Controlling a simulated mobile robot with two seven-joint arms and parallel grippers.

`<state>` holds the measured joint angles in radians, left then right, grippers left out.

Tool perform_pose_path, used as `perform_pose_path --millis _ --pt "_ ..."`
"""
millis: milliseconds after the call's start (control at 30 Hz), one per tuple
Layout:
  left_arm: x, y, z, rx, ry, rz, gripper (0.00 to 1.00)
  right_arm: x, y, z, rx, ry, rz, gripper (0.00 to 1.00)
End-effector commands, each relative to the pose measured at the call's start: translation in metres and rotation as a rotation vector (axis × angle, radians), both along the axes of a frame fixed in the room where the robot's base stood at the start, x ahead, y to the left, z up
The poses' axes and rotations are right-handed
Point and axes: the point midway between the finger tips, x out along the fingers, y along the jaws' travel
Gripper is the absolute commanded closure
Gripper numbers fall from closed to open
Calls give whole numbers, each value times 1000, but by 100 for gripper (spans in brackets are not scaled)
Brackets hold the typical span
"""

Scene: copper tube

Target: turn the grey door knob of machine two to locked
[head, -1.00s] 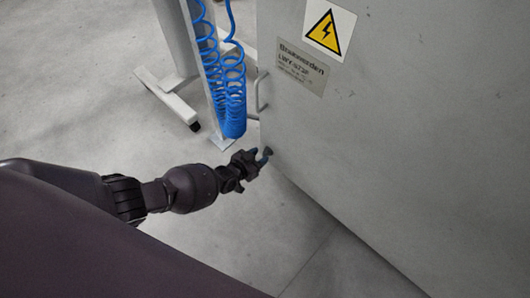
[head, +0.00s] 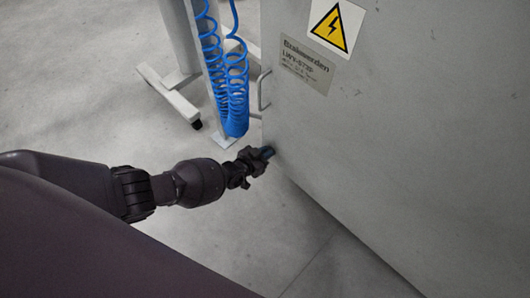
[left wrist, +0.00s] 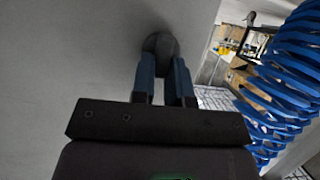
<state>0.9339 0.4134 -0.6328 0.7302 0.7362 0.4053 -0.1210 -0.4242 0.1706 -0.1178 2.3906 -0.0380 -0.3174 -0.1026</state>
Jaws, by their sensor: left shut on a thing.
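The grey door knob (left wrist: 160,43) is a dark round knob on the pale grey machine door (head: 390,130). My left gripper (head: 267,152) is at the door's lower left edge, below the bar handle. In the left wrist view, its blue fingers (left wrist: 165,68) are shut on the knob, one on each side. The fingers hide the lower part of the knob. In the head view the gripper covers the knob. I cannot read the knob's setting. My right gripper is in neither view.
A bar handle (head: 263,90) is on the machine's left edge. Blue coiled hoses (head: 236,95) hang on a pale stand (head: 175,98) just left of the machine, near my gripper. They also hang close by in the left wrist view (left wrist: 290,70). Grey floor (head: 70,90) is clear further left.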

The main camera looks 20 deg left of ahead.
Motion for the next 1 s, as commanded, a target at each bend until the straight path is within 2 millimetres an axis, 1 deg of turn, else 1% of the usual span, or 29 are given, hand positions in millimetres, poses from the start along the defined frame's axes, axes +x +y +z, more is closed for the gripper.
perform_pose_path --millis 267,467,533,667,767,1000 --pt "2 -1 0 -18 5 -1 100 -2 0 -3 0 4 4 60" --pt "1 1 -3 -87 32 -1 100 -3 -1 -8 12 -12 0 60" --pt "1 2 -4 -126 47 0 100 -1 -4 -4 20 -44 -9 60" --pt "1 4 -6 -219 83 -1 100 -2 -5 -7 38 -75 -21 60" --pt "2 5 -7 -306 115 -2 100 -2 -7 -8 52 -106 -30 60" --pt "6 8 -4 -519 188 -2 100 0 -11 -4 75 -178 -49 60"
